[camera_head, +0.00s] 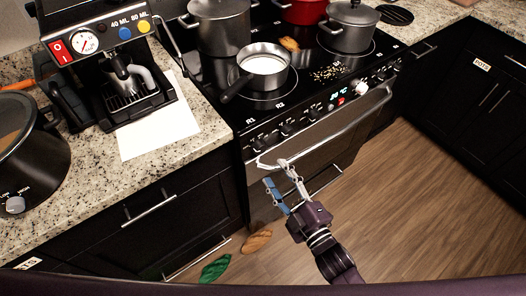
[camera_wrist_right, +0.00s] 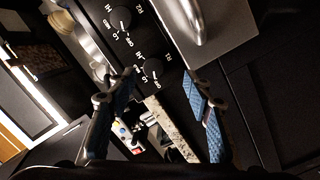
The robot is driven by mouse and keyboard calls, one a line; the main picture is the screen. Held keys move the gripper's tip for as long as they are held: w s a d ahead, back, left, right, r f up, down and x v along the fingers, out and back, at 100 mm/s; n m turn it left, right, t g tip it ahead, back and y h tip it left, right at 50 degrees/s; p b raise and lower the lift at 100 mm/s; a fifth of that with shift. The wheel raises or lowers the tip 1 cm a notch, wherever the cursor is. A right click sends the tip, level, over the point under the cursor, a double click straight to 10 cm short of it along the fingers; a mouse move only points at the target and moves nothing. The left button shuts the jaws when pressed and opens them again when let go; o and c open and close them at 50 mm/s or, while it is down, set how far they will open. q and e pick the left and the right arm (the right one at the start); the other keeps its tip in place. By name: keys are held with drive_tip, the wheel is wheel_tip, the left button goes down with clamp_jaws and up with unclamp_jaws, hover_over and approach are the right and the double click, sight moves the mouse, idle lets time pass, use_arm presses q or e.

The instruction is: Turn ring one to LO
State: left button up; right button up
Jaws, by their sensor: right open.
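The stove (camera_head: 225,95) has a row of dark knobs along its front panel. The knob at the left end (camera_head: 258,146) is below the mark R1, and a second knob (camera_head: 286,130) is to its right. In the right wrist view, the nearer knob (camera_wrist_right: 152,68) appears ahead between my fingertips, with LO and HI marks around it; its exact setting is hard to read. My right gripper (camera_head: 276,173) is open and empty, in front of the oven door below the R1 knob. It also shows in the right wrist view (camera_wrist_right: 160,80), apart from the knob. My left gripper is out of view.
The oven handle (camera_head: 325,130) runs across the stove front, close to my right fingers. A saucepan of white liquid (camera_head: 264,65) and several pots stand on the hob. A coffee machine (camera_head: 110,65) and white paper (camera_head: 160,130) are on the left counter. Oven mitts lie on the floor.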

sight(261, 151)
drive_tip(key=x, duration=0.2)
drive_tip(key=r+x, duration=0.1)
drive_tip(key=x, duration=0.2)
drive_tip(key=p+x, duration=0.1)
drive_tip(key=x, duration=0.2)
drive_tip(key=shift+s+a+r, duration=0.1)
drive_tip(key=shift+a+r, duration=0.05)
drive_tip(key=shift+r, duration=0.15)
drive_tip(key=c, duration=1.2)
